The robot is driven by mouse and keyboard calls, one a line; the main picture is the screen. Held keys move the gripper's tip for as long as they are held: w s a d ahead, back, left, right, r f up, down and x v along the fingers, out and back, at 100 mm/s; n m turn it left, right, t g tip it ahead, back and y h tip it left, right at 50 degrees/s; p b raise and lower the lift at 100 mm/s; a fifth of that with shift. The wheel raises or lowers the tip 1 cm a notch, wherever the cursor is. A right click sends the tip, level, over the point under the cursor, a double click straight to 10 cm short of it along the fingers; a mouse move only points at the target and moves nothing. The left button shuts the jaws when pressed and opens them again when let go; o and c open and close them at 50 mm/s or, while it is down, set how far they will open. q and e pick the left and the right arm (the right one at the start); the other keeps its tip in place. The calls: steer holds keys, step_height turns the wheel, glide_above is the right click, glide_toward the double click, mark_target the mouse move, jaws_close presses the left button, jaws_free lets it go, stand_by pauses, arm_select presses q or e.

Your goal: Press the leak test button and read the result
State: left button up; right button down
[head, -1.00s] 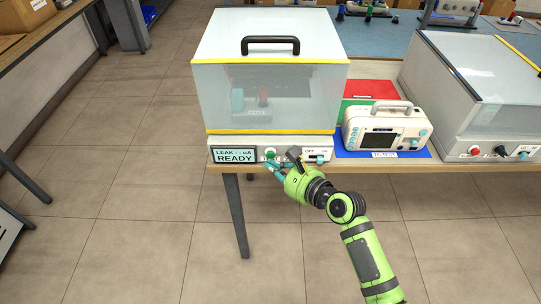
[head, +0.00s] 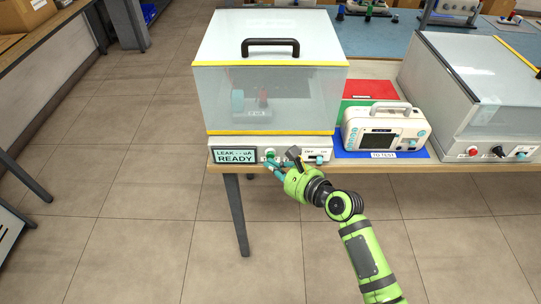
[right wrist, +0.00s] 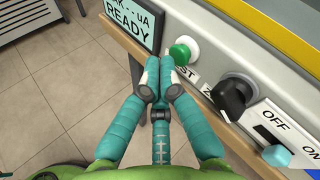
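The leak tester (head: 225,143) is a white panel under a clear-lidded box at the table's front edge. Its display (head: 235,156) reads "LEAK --uA READY" and also shows in the right wrist view (right wrist: 130,18). The green button (right wrist: 182,52), labelled with a partly hidden word ending in "ST", is right of the display; it also shows in the head view (head: 270,153). My right gripper (head: 271,163) is at the panel front, its fingertips (right wrist: 161,72) together and empty, just short of the button. I see no clear contact. My left gripper is not in view.
A black knob (right wrist: 232,97) and an off/on switch (right wrist: 276,156) sit right of the button. A white monitor (head: 383,128) stands on the blue "TO TEST" mat (head: 345,154). A second lidded tester (head: 480,140) is at the right.

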steer(key=shift+w, duration=0.45)
stand_by(0.7)
steer(key=shift+s+p, duration=0.7)
steer(key=shift+s, duration=0.1)
steer(key=s+p, duration=0.2)
steer(key=s, duration=0.3)
steer(key=shift+p, duration=0.4)
